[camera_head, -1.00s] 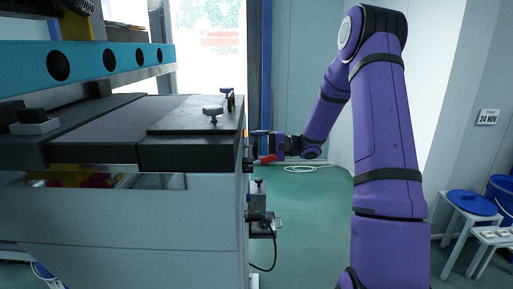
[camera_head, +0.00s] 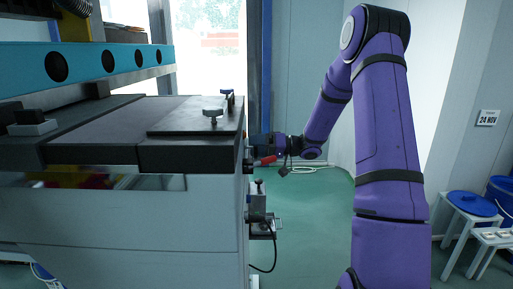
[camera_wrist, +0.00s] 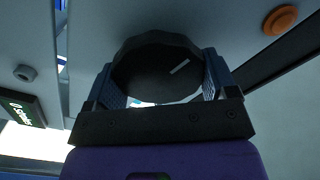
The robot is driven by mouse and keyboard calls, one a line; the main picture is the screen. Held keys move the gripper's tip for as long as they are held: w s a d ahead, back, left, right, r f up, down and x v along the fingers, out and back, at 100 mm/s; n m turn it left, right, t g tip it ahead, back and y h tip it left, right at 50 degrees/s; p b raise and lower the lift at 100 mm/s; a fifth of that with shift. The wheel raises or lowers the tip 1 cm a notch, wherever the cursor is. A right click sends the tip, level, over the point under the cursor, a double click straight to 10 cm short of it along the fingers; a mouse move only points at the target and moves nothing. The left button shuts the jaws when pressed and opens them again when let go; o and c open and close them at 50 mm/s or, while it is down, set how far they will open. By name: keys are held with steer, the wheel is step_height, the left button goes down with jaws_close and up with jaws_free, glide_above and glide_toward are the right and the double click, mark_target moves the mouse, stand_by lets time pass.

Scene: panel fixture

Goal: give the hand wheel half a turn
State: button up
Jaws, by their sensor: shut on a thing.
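The hand wheel (camera_wrist: 152,70) is a dark round disc with a scalloped rim and a short pale line on its face. It fills the middle of the wrist view, on a grey panel. My gripper (camera_wrist: 160,80) has its two blue ribbed fingers on opposite sides of the wheel's rim, shut on it. The pale line slants up to the right. In the head view my gripper (camera_head: 264,146) is at the right side face of the machine, where I cannot make out the wheel.
An orange button (camera_wrist: 280,20), a grey knob (camera_wrist: 25,73) and a dark label plate (camera_wrist: 22,108) are near the wheel. A red handle (camera_head: 265,161) sticks out just below my gripper. The floor (camera_head: 310,220) right of the machine is open.

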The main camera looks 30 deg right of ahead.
steer(key=shift+n, duration=0.8)
steer(key=o, duration=0.8)
steer(key=shift+o, duration=0.2)
steer(key=v, duration=1.1)
steer(key=shift+a, duration=0.1)
